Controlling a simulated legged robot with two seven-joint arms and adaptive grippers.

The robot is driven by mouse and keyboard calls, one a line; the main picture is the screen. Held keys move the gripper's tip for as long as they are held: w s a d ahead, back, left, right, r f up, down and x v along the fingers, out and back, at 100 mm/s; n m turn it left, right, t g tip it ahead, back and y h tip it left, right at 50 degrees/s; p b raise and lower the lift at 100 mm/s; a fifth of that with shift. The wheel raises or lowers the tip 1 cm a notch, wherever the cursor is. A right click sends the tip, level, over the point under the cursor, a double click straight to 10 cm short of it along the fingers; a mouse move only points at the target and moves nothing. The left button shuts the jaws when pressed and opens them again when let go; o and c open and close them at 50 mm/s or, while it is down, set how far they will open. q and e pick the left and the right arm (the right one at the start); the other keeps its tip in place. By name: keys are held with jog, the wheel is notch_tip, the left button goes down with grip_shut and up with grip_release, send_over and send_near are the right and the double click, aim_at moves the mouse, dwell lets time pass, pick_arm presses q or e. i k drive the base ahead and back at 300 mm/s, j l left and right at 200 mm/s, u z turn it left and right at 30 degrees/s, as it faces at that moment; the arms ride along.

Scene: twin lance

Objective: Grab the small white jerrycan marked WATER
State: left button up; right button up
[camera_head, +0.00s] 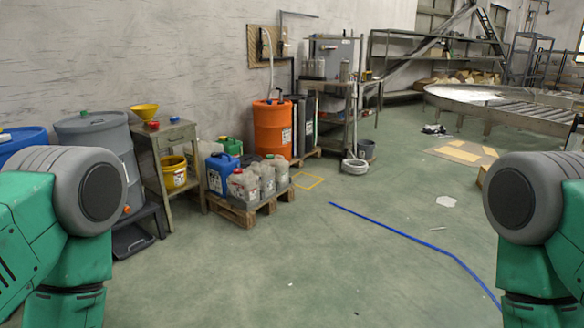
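Several jerrycans stand together on a low wooden pallet left of the middle, well ahead of me. A small whitish jerrycan with a red cap (243,186) is at the pallet's front. More whitish jerrycans (264,178) stand just behind and to its right. A blue jerrycan (222,174) stands to its left and a green one (231,146) behind. The labels are too small to read, so I cannot tell which one is marked WATER. Both my arms show at the left and right edges, but neither gripper is in view.
The wooden pallet (240,216) rests on the green floor. An orange drum (271,130) stands behind it. A small table (163,133) with a yellow funnel and a grey barrel (95,135) stand to the left. The middle floor is open, with a blue line (400,233).

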aim_at(265, 174)
jog(key=i, duration=2.4)
jog(key=i+u, duration=0.1)
jog(key=i, duration=0.7)
jog(key=i+l, duration=0.15)
jog(key=i, duration=0.65)
jog(key=i+l+u, duration=0.15)
jog(key=i, duration=0.65)
jog(key=i+l+u, duration=0.2)
jog(key=i, duration=0.2)
jog(key=i+l+u, duration=0.1)
jog(key=i+u, duration=0.15)
jog(key=i, duration=0.15)
